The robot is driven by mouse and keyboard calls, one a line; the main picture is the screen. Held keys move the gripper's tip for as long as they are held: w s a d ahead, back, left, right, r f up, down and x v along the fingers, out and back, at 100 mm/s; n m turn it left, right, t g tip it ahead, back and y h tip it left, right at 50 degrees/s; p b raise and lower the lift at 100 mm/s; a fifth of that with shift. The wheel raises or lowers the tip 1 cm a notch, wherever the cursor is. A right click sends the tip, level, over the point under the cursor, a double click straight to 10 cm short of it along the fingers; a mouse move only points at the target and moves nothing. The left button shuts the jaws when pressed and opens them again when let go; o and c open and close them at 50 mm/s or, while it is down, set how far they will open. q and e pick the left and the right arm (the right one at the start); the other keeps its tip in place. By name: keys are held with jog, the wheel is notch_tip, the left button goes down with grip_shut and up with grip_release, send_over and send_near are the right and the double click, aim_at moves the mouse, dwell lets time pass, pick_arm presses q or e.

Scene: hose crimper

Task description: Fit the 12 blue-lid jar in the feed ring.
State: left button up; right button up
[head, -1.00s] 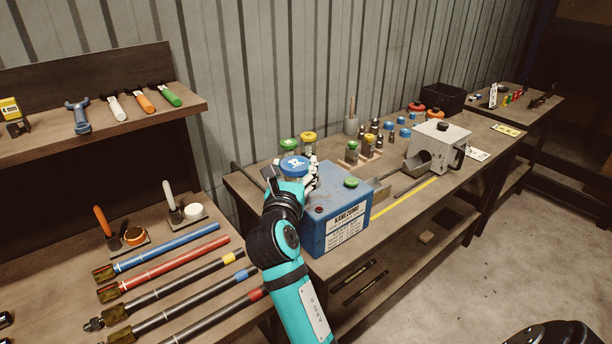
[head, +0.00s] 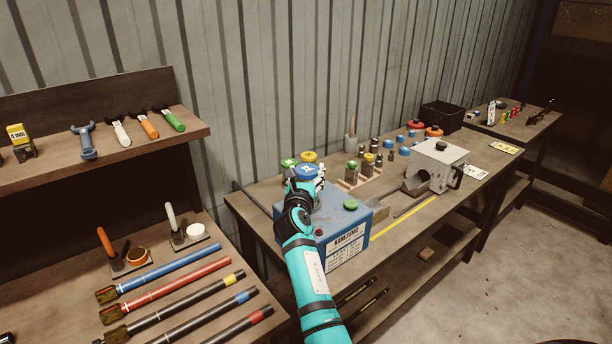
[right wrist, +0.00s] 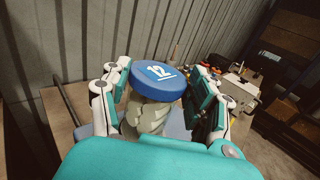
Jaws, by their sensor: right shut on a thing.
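The blue-lid jar marked 12 (right wrist: 158,80) sits upright between the fingers of my right gripper (right wrist: 160,108) in the right wrist view; pale contents show below its lid. In the head view the blue lid (head: 307,172) shows above my right gripper (head: 304,184), at the back left of the blue crimper (head: 335,222). The gripper is shut on this jar. The feed ring cannot be made out; my arm and the jar cover that part of the machine. My left gripper is not in view.
Green-lid (head: 289,163) and yellow-lid (head: 309,157) jars stand behind the held jar. A grey machine (head: 437,163) and a black bin (head: 442,115) stand further right on the bench. Coloured hoses (head: 180,284) lie on the left table below a tool shelf (head: 105,155).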

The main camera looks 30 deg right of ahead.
jog(key=shift+f, duration=0.35)
jog(key=shift+f, duration=0.1)
jog(key=o, duration=1.7)
